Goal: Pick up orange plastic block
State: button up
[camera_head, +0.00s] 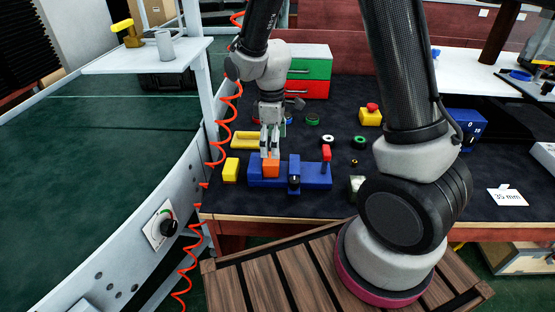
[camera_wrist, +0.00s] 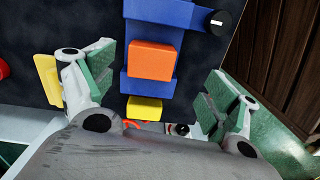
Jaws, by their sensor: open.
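The orange block (camera_head: 271,168) sits on the blue fixture (camera_head: 315,177) on the dark table mat. In the wrist view the orange block (camera_wrist: 151,62) lies on the blue fixture (camera_wrist: 150,12), between and beyond my spread fingers. My gripper (camera_head: 269,152) is just above the orange block in the head view and points down. In the wrist view my gripper (camera_wrist: 158,82) has its green-padded fingers wide apart, with nothing between the pads. Whether the fingertips reach down beside the block is not clear.
A yellow block (camera_head: 231,170) stands left of the fixture. A yellow tray-like piece (camera_head: 244,140) lies behind. A yellow box with a red button (camera_head: 371,114) stands farther right. The conveyor (camera_head: 120,150) curves along the left.

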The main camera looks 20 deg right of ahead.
aim_at(273, 160)
jog(key=shift+w+a+n, duration=0.1)
jog(key=shift+w+n, duration=0.4)
jog(key=shift+n, duration=0.1)
jog(key=shift+f, duration=0.15)
notch_tip(273, 160, down, 8)
jog(key=shift+r, duration=0.25)
jog(key=shift+c, duration=0.3)
jog(key=c, duration=1.1)
